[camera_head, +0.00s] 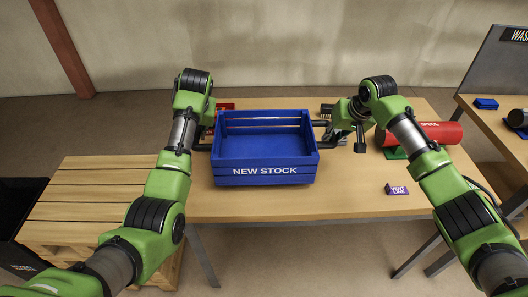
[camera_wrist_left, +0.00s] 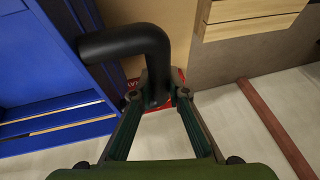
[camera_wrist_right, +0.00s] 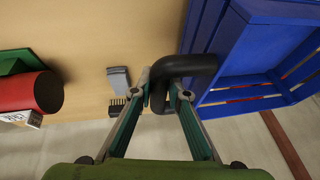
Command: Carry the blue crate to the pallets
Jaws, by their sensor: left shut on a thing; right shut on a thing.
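The blue crate (camera_head: 264,179), lettered "NEW STOCK", is at the middle of the wooden table in the head view, upright and looking empty. Black handles stick out at its two sides. My left gripper (camera_head: 206,140) is shut on the left handle, which shows in the left wrist view (camera_wrist_left: 130,42). My right gripper (camera_head: 346,130) is shut on the right handle, seen in the right wrist view (camera_wrist_right: 188,66). I cannot tell whether the crate touches the table. The wooden pallets (camera_head: 85,205) are stacked left of the table.
A red cylinder (camera_head: 435,132) on a green stand and a purple block (camera_head: 396,189) are on the table (camera_head: 330,202) at right. A red item (camera_head: 225,106) is behind the crate. A black bin (camera_head: 15,220) stands left of the pallets. A second table (camera_head: 500,130) is at far right.

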